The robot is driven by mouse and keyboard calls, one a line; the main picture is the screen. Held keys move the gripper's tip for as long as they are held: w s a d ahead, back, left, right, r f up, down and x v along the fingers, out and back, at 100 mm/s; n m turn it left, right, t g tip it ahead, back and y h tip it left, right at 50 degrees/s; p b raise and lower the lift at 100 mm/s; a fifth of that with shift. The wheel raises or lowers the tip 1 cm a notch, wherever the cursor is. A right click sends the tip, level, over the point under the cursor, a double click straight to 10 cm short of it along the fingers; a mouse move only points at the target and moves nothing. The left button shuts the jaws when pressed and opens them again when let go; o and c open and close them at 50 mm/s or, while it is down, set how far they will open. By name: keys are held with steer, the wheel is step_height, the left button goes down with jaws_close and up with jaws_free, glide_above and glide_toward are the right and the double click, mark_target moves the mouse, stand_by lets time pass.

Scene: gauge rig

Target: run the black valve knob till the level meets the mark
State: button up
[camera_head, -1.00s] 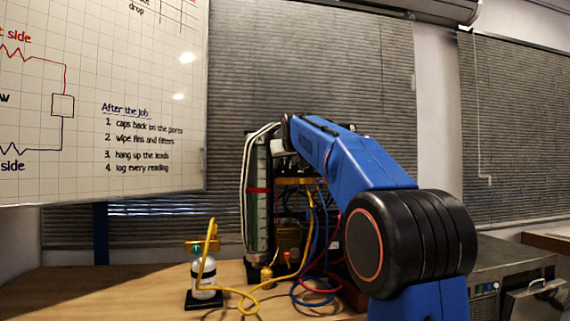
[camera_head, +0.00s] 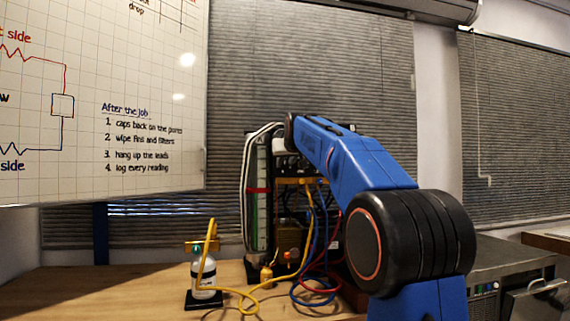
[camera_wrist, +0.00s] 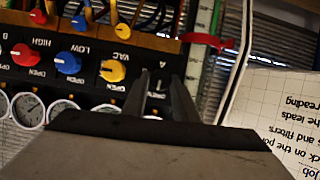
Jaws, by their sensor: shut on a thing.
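My gripper (camera_wrist: 160,95) is at the black panel in the wrist view, at the end of the row with the red, blue and yellow knobs. Its two dark fingers are closed on the black valve knob, which hardly shows between them against the dark panel. In the head view my arm hides the knob and the gripper. The tall level tube (camera_head: 253,222) stands at the left side of the rig, with a red mark band (camera_head: 258,190) around it. The band also shows in the wrist view (camera_wrist: 207,40). I cannot make out the liquid level clearly.
In the wrist view a yellow knob (camera_wrist: 113,71), a blue knob (camera_wrist: 68,62) and a red knob (camera_wrist: 21,54) sit beside the gripper, near round gauges (camera_wrist: 28,109). A white bottle (camera_head: 204,274) and looped hoses (camera_head: 316,285) stand on the bench.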

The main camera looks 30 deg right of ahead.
steer(key=m+y, duration=0.1)
steer(key=m, duration=0.1)
steer(key=shift+s+d+m+t+y, duration=0.1)
steer(key=shift+d+m+t+y, duration=0.2)
steer(key=shift+m+y, duration=0.1)
steer(key=m+t+y, duration=0.1)
steer(key=m+y, duration=0.1)
steer(key=m, duration=0.1)
steer(key=shift+d+f, duration=0.1)
steer(key=shift+f, duration=0.05)
steer(key=m, duration=0.1)
steer(key=m+t+y, duration=0.1)
steer(key=m, duration=0.1)
steer(key=shift+d+f+m, duration=0.1)
steer(key=shift+f+m, duration=0.1)
steer(key=shift+m, duration=0.1)
steer(key=shift+f+m+t+y, duration=0.1)
steer(key=shift+m+t+y, duration=0.55)
steer(key=shift+m, duration=0.65)
steer(key=shift+t, duration=0.25)
steer(key=o, duration=1.1)
steer(key=shift+c, duration=0.2)
